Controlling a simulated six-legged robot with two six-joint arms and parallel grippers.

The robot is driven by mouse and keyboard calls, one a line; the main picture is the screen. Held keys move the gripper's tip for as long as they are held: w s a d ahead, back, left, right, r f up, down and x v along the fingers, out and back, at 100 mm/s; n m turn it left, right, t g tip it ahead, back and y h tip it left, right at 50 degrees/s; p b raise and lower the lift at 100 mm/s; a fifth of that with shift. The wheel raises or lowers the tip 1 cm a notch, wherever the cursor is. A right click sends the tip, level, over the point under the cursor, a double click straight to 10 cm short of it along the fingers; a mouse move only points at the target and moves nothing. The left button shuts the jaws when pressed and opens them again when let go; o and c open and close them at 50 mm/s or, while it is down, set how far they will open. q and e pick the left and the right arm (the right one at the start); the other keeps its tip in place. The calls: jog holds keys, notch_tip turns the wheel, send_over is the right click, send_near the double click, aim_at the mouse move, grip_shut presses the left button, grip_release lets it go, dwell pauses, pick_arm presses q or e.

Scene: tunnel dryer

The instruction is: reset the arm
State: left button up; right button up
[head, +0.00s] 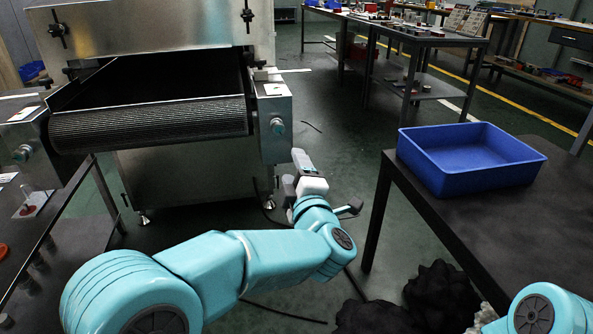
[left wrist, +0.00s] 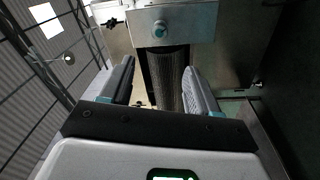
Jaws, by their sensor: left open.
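My left arm reaches in from the lower left of the head view. Its gripper (head: 305,178) hangs over the floor just right of the dryer's front. In the left wrist view the two fingers of the gripper (left wrist: 160,88) stand apart with nothing between them. Beyond them are the dryer's steel side (left wrist: 172,22) and its dark belt. At the lower right of the head view, a teal joint of my right arm shows; its gripper is outside the picture.
The tunnel dryer (head: 185,178) with its mesh belt (head: 150,124) stands at the left. A blue tray (head: 478,180) sits on a dark table (head: 455,215) at the right. Black lumpy bundles (head: 440,295) lie low beside it. Cluttered benches (head: 425,42) stand behind, with open floor between.

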pick_arm(q)
jog(key=w+a+r+g+y+p, duration=0.2)
jog(key=a+r+p, duration=0.65)
jog(key=p, duration=0.75)
jog(key=s+a+f+m+g+h+p, duration=0.4)
jog(key=a+f+p, duration=0.4)
jog(key=p, duration=0.7)
jog(key=s+d+f+m+g+h+p, duration=0.2)
jog(key=s+d+m+g+p, duration=0.1)
jog(key=s, duration=0.8)
jog(key=s+d+f+m+g+h+p, duration=0.2)
jog(key=s+d+m+g+h+p, duration=0.1)
jog(key=s, duration=0.8)
jog(key=s+d+f+m+g+h+p, duration=0.2)
jog(key=s+m+g, duration=0.3)
jog(key=s, duration=0.6)
jog(key=shift+s+d+f+m+h+p, duration=0.15)
jog(key=shift+s+d+m+h+p, duration=0.1)
jog(key=shift+d+m+h+p, duration=0.5)
pick_arm(e)
jog(key=s+a+r+g, duration=0.1)
jog(key=s+r, duration=0.2)
jog(key=r, duration=1.7)
jog(key=s+a+r+g, duration=0.1)
jog(key=s+r, duration=0.2)
jog(key=r, duration=1.6)
jog(key=shift+r+n+y, duration=0.3)
jog(key=shift+r, duration=0.05)
